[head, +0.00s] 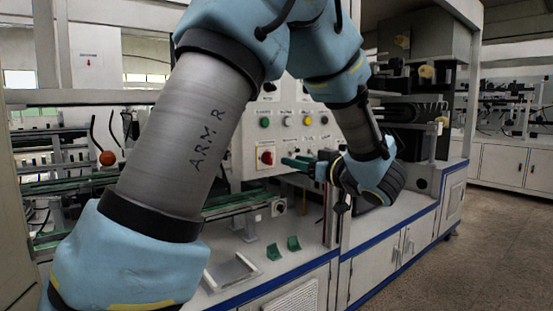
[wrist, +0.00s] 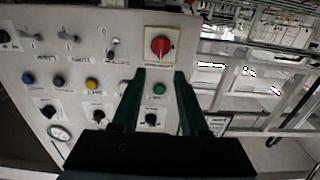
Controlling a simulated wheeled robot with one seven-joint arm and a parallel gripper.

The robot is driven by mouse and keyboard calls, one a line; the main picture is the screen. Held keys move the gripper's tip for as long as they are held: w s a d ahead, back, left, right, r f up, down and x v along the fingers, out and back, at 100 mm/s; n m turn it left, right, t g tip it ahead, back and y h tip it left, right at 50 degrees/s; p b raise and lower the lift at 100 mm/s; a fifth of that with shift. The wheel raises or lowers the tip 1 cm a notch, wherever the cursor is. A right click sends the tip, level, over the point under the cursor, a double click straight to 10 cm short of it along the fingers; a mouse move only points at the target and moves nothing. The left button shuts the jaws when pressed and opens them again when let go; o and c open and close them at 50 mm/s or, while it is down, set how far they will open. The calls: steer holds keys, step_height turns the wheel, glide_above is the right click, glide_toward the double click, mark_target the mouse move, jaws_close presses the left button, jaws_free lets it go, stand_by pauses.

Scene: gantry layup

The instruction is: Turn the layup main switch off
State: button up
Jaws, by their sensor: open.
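The main switch is a red rotary knob on a yellow-edged plate on the pale control panel. It shows in the head view (head: 266,157) at the panel's lower left, and in the wrist view (wrist: 160,46) at the top middle. My gripper (head: 289,160) is open, its green fingers pointing at the panel just right of the switch. In the wrist view my gripper (wrist: 161,72) has its two fingers apart, with the switch beyond and between their tips. The fingers appear clear of the knob. The exact knob angle is hard to tell.
The control panel (head: 249,174) also carries a green button (wrist: 159,89), a yellow button (wrist: 92,85), a blue button (wrist: 28,78) and several black knobs. Green brackets (head: 274,252) stand on the bench below. The aisle floor (head: 480,240) at right is clear.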

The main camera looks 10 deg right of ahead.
mark_target(272, 155)
steer(key=p+x, duration=0.1)
steer(key=x, duration=0.8)
jaws_close()
stand_by(0.4)
